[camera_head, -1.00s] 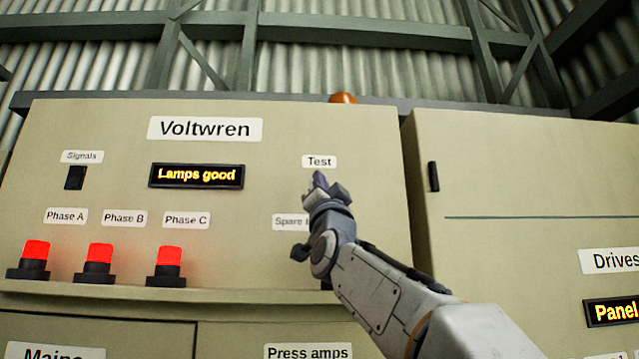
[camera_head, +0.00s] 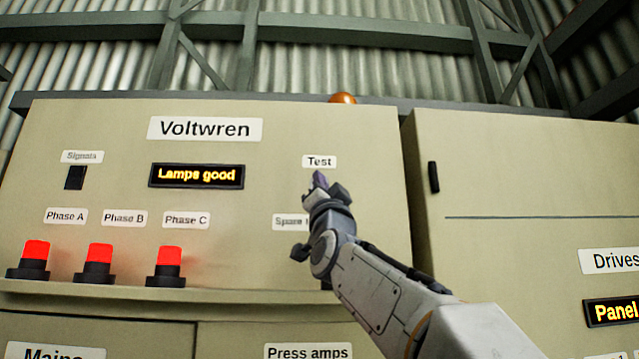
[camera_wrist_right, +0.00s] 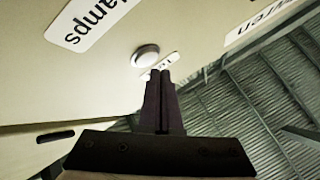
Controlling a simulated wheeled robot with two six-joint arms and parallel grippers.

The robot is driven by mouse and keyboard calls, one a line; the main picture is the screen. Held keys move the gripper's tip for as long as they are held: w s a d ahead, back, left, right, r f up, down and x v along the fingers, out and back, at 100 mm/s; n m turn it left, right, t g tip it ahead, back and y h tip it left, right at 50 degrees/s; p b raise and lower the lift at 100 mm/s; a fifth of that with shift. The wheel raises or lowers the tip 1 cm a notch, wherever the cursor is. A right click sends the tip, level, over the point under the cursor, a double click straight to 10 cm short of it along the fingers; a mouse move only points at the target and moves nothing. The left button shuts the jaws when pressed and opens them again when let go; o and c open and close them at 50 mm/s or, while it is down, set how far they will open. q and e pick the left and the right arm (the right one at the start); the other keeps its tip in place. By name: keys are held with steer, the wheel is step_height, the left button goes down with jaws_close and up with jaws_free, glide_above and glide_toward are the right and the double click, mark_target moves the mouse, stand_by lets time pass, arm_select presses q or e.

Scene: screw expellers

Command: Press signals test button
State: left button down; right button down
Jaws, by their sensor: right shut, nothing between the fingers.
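The beige Voltwren panel (camera_head: 275,175) faces me. A white "Test" label (camera_head: 320,161) sits on its upper right; it shows partly in the right wrist view (camera_wrist_right: 174,59). The round pale test button (camera_wrist_right: 146,55) shows beside that label in the right wrist view; in the head view it is hidden behind my right gripper. My right gripper (camera_head: 319,182) is shut and empty, just below the "Test" label. Its fingertips (camera_wrist_right: 161,73) appear very near the button; I cannot tell whether they touch it. The display (camera_head: 197,175) reads "Lamps good". My left gripper is out of view.
Three lit red lamps (camera_head: 170,262), labelled Phase A, B and C, stand on a ledge (camera_head: 110,294). A black switch (camera_head: 75,178) sits under the "Signals" label (camera_head: 82,156). A "Spare" label (camera_head: 289,222) is partly covered by my arm. Another cabinet (camera_head: 520,175) stands at right.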

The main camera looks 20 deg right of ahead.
steer(key=shift+w, duration=0.1)
steer(key=shift+w+d, duration=0.15)
steer(key=shift+w, duration=0.15)
steer(key=shift+w+d, duration=0.1)
steer(key=shift+w, duration=0.3)
stand_by(0.8)
stand_by(0.3)
steer(key=shift+s+a, duration=0.25)
steer(key=shift+s, duration=0.5)
steer(key=shift+s, duration=0.1)
steer(key=s+b, duration=0.1)
steer(key=s, duration=0.1)
steer(key=s+a, duration=0.1)
steer(key=s, duration=0.1)
steer(key=shift+s+a+b, duration=0.15)
steer(key=shift+s+b, duration=0.2)
